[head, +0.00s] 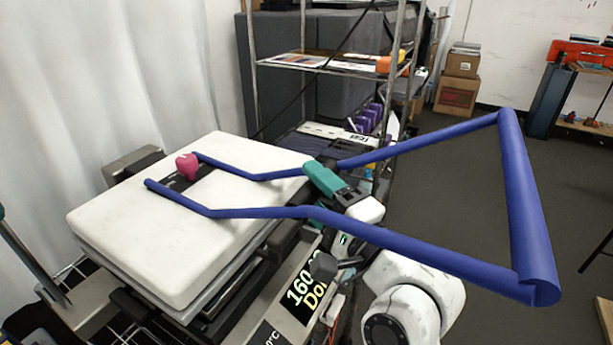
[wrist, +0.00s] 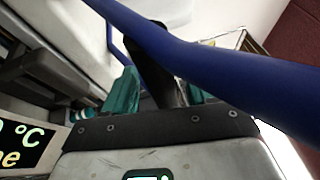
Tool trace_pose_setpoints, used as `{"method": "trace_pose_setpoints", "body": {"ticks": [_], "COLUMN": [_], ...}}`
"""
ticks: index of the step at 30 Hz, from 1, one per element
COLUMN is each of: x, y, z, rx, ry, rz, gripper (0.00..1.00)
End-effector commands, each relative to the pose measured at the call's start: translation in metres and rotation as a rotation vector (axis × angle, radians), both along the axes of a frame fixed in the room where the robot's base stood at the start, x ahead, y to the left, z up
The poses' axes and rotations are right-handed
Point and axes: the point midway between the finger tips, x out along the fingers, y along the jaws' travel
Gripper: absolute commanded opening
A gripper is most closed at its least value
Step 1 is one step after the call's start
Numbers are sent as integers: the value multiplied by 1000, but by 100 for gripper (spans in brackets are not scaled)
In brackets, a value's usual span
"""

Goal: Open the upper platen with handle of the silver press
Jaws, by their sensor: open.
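The press's white upper platen (head: 150,225) lies flat over its grey lower part at left in the head view. Its blue handle (head: 430,250) has two long bars running right from the platen's top to a thick cross-bar at far right. A pink knob (head: 187,166) sits on the platen between the bars. My gripper (head: 318,172) is open, with teal fingers close to the far bar, while the near bar passes in front of my wrist. In the wrist view, a blue bar (wrist: 205,62) crosses close above my open fingers (wrist: 158,92). Contact with it cannot be told.
The press's display panel (head: 300,292) shows lit digits below the platen. A wire shelf (head: 330,68) with purple and orange items stands behind. A white curtain (head: 100,80) hangs at left. Grey floor (head: 460,190) is clear at right; boxes (head: 457,92) stand far back.

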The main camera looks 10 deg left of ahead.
Motion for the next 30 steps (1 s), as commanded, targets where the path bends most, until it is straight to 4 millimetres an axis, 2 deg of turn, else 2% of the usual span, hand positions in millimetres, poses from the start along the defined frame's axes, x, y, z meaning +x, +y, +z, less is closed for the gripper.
{"method": "trace_pose_setpoints", "body": {"ticks": [6, 16, 30], "x": [13, 15, 15], "y": [14, 16, 15], "z": [4, 3, 3], "rx": [1, -1, -1], "ry": [1, 1, 1], "rz": [0, -1, -1], "gripper": [57, 57, 12]}}
